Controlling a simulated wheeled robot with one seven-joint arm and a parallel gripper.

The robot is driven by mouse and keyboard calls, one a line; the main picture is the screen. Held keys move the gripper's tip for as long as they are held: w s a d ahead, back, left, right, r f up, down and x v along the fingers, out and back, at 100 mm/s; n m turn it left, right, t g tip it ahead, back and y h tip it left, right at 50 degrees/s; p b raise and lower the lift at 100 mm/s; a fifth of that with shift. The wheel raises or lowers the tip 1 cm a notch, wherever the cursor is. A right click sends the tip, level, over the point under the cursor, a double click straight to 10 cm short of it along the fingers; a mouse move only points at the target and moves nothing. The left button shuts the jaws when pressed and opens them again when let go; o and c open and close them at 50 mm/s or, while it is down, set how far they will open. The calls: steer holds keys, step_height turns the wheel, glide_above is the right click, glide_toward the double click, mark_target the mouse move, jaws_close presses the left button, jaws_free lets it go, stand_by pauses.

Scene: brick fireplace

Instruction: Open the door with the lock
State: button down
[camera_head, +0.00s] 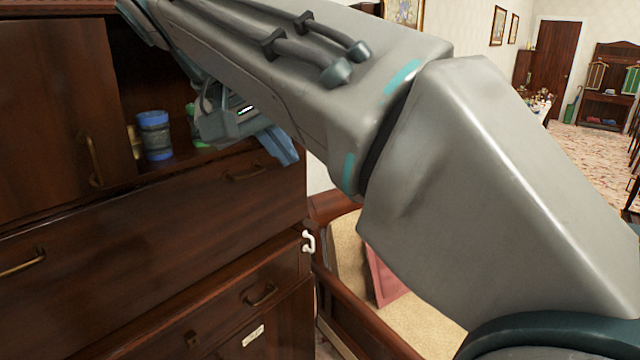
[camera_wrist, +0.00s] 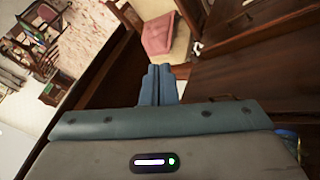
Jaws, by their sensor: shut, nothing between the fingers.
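A dark wooden cabinet (camera_head: 130,225) fills the left of the head view. A white latch-like piece (camera_head: 308,242) sits at its right edge; it also shows in the wrist view (camera_wrist: 197,47). A lower door (camera_head: 285,335) bears a pale plate (camera_head: 252,335) and a small dark fitting (camera_head: 193,340), perhaps a lock. The upper left door (camera_head: 60,100) has a brass handle (camera_head: 95,160). Beside it is an open compartment. My gripper (camera_head: 285,148) is in front of the cabinet's upper right side, partly hidden by my arm. In the wrist view its fingers (camera_wrist: 158,85) are together and empty.
A blue jar (camera_head: 153,135) stands in the open compartment. Drawers with brass handles lie below. A wooden seat with a beige cushion and a pink pillow (camera_head: 385,275) stands right of the cabinet. Open floor (camera_head: 595,150) lies at the far right.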

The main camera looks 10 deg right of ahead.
steer(key=w+d+f+p, duration=0.1)
steer(key=w+d+f, duration=0.2)
steer(key=d+f, duration=0.4)
steer(key=shift+w+d+f, duration=0.2)
steer(key=shift+w+d, duration=0.15)
steer(key=shift+d, duration=0.45)
